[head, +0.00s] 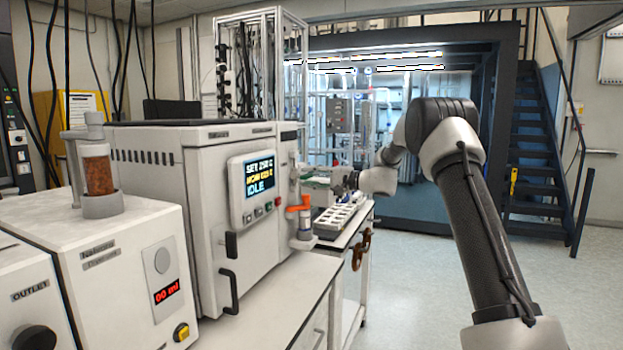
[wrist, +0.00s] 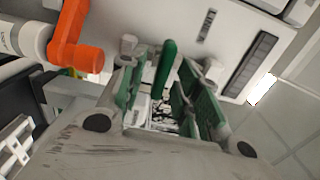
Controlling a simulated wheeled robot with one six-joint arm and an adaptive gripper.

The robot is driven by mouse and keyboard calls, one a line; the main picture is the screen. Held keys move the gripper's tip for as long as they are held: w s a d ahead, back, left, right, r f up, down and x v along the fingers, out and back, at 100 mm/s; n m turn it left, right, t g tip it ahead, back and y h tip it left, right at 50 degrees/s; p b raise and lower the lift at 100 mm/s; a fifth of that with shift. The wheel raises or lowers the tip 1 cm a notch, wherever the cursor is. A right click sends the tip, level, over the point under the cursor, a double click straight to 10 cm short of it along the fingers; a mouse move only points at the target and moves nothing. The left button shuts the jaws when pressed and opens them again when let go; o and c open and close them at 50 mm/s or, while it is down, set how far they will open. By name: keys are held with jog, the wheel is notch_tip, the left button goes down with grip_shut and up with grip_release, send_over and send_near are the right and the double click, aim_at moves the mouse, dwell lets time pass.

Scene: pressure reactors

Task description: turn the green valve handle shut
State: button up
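The green valve handle (wrist: 166,68) is a slim, rounded lever in the wrist view, in front of a pale panel. My gripper (wrist: 170,62) has green-padded fingers, spread apart, one on each side of the handle. In the head view my gripper (head: 343,181) is small, beyond the reactor's front right corner, and the green handle cannot be made out there.
An orange handle (wrist: 76,40) on a white cylinder is left of my gripper. The white reactor (head: 190,195) with a lit screen stands on the bench. A slotted white tray (head: 340,217) lies below my gripper. Floor (head: 420,275) right of the bench is clear.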

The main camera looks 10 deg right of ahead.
jog(key=v, duration=1.1)
jog(key=shift+s+d, duration=0.2)
jog(key=shift+d, duration=0.15)
